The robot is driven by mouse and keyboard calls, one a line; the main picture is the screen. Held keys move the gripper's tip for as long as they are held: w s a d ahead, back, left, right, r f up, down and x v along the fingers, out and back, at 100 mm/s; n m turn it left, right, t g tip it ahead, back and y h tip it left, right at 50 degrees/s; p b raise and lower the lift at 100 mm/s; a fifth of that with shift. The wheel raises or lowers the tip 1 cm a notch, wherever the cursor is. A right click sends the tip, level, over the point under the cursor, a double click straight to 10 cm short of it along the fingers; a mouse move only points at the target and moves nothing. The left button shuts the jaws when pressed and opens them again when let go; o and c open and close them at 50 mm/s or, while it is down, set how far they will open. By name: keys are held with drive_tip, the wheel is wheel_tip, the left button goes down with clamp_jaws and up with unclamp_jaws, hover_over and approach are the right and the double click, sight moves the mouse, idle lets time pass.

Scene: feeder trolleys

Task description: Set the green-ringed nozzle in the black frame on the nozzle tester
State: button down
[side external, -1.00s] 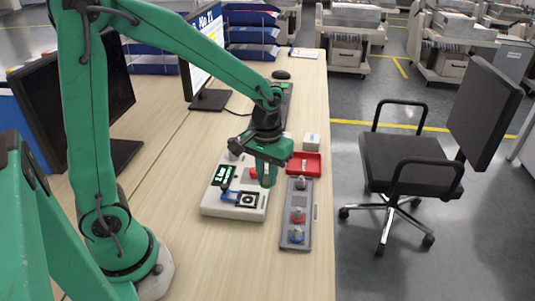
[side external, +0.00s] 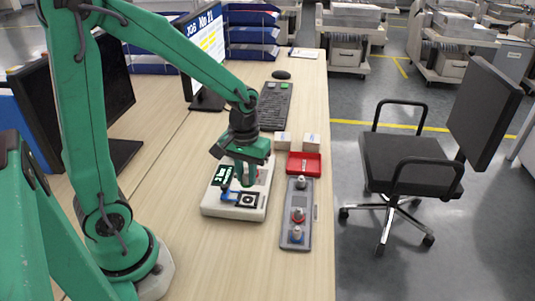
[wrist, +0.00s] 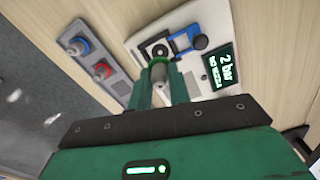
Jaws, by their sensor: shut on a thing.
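My gripper (side external: 246,182) is over the white nozzle tester (side external: 215,207), with its fingers just behind the black frame (side external: 248,200). In the wrist view, my gripper (wrist: 162,80) is shut on the green-ringed nozzle (wrist: 159,62), a grey piece with a green ring at its far end. The nozzle's end overlaps the near side of the black frame (wrist: 154,48) in that view; I cannot tell whether they touch. The tester's display (wrist: 223,69) reads "2 bar" and "NO NOZZLE".
A red tray (side external: 304,163), two small boxes (side external: 310,141) and a keyboard (side external: 275,106) lie behind. Bare table lies in front.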

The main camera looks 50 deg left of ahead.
drive_tip(key=shift+f, duration=2.35)
drive_tip(key=shift+f, duration=0.35)
drive_tip(key=c, duration=1.2)
unclamp_jaws()
drive_tip(key=shift+c, duration=0.2)
drive_tip(key=shift+d+r, duration=0.1)
drive_tip(key=shift+r, duration=3.8)
